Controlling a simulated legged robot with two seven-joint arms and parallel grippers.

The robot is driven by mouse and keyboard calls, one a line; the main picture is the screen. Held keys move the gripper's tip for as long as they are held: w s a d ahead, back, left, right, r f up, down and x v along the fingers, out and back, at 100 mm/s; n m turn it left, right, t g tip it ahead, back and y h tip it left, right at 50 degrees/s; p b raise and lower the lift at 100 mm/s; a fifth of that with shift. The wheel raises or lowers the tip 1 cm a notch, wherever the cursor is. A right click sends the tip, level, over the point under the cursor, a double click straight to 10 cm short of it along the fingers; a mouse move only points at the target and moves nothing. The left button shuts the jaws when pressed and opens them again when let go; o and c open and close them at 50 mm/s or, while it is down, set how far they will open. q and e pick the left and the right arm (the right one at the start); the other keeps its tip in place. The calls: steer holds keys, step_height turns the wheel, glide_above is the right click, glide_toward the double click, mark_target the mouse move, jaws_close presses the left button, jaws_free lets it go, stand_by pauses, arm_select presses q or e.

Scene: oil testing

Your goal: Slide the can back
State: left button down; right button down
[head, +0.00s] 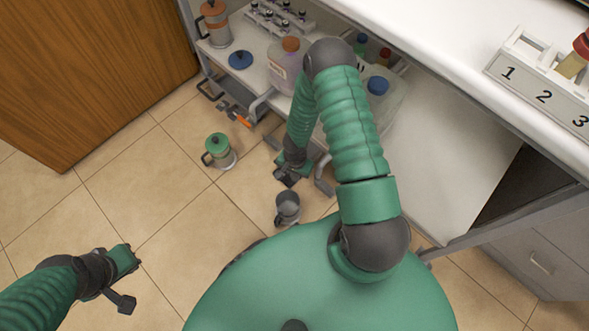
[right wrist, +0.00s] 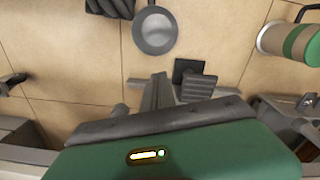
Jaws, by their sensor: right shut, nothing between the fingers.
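Two translucent jugs stand on the low shelf: an orange-capped one (head: 286,68) with purplish liquid and a blue-capped one (head: 390,105). My right arm partly hides both. I cannot tell for certain which thing is the can. A green-lidded canister with a handle (head: 218,152) stands on the floor to the left; it also shows in the right wrist view (right wrist: 284,42). My right gripper (head: 288,178) is shut and empty, low in front of the shelf and apart from the jugs; its fingers show in the right wrist view (right wrist: 178,85). My left gripper (head: 128,280) is open and empty over the floor.
A grey cup-like vessel (head: 287,206) is just below my right gripper and also shows in the right wrist view (right wrist: 155,31). An orange-banded canister (head: 214,25), a blue lid (head: 240,60) and a vial rack (head: 275,17) are on the shelf. The white counter (head: 430,35) overhangs. Floor at left is clear.

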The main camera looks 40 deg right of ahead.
step_height(320, 180, down, 19)
steer(key=b, duration=1.1)
steer(key=shift+d+r, duration=0.1)
